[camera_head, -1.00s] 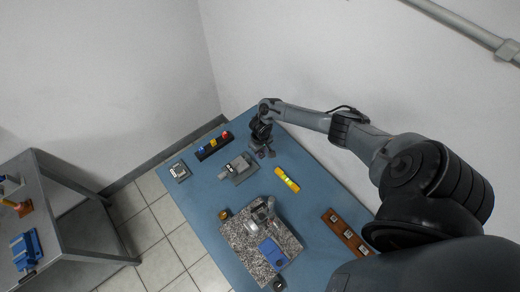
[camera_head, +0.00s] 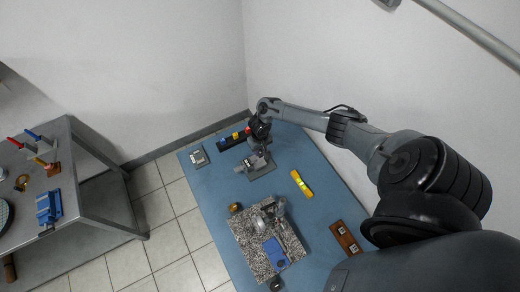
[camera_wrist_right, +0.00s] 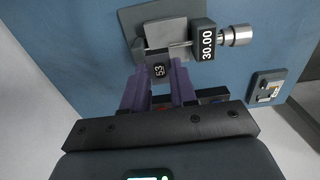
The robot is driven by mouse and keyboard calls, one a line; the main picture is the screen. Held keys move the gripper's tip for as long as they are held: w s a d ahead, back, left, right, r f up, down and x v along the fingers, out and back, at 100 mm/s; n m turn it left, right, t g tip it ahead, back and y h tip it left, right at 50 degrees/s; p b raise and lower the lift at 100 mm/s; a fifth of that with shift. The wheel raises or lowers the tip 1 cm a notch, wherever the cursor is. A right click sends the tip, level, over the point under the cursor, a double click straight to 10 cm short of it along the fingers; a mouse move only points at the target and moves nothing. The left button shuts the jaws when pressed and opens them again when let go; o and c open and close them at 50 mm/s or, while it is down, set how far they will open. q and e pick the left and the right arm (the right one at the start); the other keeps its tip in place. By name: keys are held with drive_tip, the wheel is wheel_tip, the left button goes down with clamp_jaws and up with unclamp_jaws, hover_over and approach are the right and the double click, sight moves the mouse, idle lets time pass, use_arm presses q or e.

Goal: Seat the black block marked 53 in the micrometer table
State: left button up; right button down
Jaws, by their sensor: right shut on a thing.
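The black block marked 53 (camera_wrist_right: 160,71) sits between the purple fingertips of my right gripper (camera_wrist_right: 160,88) in the right wrist view. My right gripper (camera_head: 262,156) is shut on it and is over the micrometer table (camera_head: 262,173) in the head view. In the wrist view the grey micrometer table (camera_wrist_right: 170,34) has a display reading 30.00 (camera_wrist_right: 208,42) and a silver thimble (camera_wrist_right: 238,36). The block is at the near edge of the table's gap; I cannot tell whether it is inside or above. My left gripper is not in view.
A rack with coloured pieces (camera_head: 233,139) stands behind the micrometer table, and a small square device (camera_head: 198,156) to its left. A yellow level (camera_head: 301,184), a granite plate (camera_head: 245,236) and a brown rack (camera_head: 347,238) lie nearer. A side bench (camera_head: 95,200) stands left.

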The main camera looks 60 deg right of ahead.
drive_tip(key=shift+r+p, duration=0.1)
drive_tip(key=shift+p, duration=0.3)
drive_tip(key=shift+f+b, duration=1.2)
drive_tip(key=shift+f, duration=0.4)
drive_tip(key=shift+f+b, duration=0.9)
drive_tip(key=shift+f, duration=0.4)
drive_tip(key=shift+f, duration=0.1)
drive_tip(key=c, duration=1.1)
unclamp_jaws()
drive_tip(key=shift+c, duration=0.2)
drive_tip(key=o, duration=0.3)
drive_tip(key=shift+w+a, duration=0.1)
drive_tip(key=shift+a, duration=0.05)
drive_tip(key=shift+o, duration=0.2)
